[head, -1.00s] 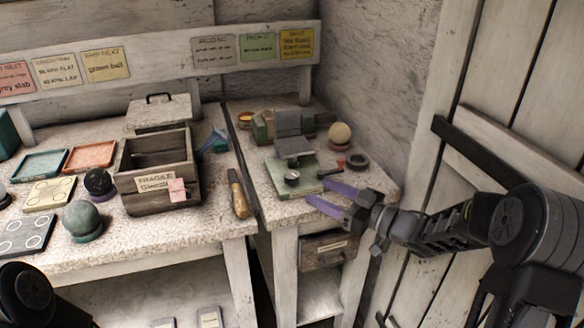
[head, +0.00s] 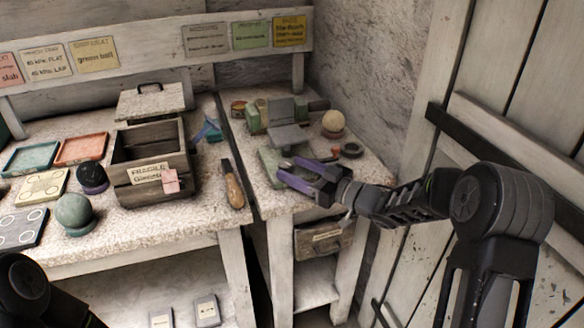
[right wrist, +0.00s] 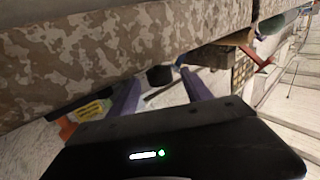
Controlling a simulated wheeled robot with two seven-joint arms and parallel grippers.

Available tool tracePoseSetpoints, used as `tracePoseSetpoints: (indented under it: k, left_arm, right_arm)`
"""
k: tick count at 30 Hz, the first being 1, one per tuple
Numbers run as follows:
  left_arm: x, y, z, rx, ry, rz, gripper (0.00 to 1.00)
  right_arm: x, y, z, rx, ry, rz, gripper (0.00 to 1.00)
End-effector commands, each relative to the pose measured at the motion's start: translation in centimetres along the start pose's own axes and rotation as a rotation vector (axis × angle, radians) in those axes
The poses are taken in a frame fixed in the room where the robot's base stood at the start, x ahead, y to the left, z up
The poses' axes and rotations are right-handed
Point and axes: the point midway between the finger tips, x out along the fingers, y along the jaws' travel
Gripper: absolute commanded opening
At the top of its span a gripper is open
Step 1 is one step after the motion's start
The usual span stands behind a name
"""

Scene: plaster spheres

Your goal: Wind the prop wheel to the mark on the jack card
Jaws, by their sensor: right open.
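A green jack-like fixture (head: 270,160) with a grey raised plate (head: 288,137) stands on the right-hand table. My right gripper (head: 289,170) is open, its purple fingers over the front of the green base. In the right wrist view, a dark round knob (right wrist: 160,76), possibly the prop wheel, shows between the open fingers of my right gripper (right wrist: 160,84); contact cannot be told. The wheel is hidden behind the fingers in the head view. A yellow card (head: 289,31) hangs on the back board; its text is too small to read surely. My left gripper is out of view.
A pale ball (head: 333,123) and a dark ring (head: 352,150) lie right of the fixture. A wooden crate (head: 130,190), an orange-handled tool (head: 233,186) and a green ball (head: 74,210) are on the left table. The plank door stands close to my right arm.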

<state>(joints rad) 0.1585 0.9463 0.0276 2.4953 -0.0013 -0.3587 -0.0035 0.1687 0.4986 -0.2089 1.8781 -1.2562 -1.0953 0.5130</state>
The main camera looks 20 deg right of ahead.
Motion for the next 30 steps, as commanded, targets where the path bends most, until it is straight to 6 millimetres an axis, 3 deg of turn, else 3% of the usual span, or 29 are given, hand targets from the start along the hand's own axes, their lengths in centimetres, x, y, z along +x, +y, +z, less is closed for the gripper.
tracePoseSetpoints:
  k: [4, 13, 30]
  left_arm:
    - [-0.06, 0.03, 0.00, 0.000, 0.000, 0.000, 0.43]
    - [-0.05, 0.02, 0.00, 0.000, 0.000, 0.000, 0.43]
    - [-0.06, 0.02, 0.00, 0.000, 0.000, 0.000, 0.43]
  right_arm:
    - [1.17, 0.00, -0.01, 0.001, 0.000, 0.000, 0.58]
    - [1.31, -0.01, 0.01, 0.001, 0.000, 0.001, 0.56]
    - [1.28, 0.00, 0.02, 0.001, 0.000, 0.001, 0.10]
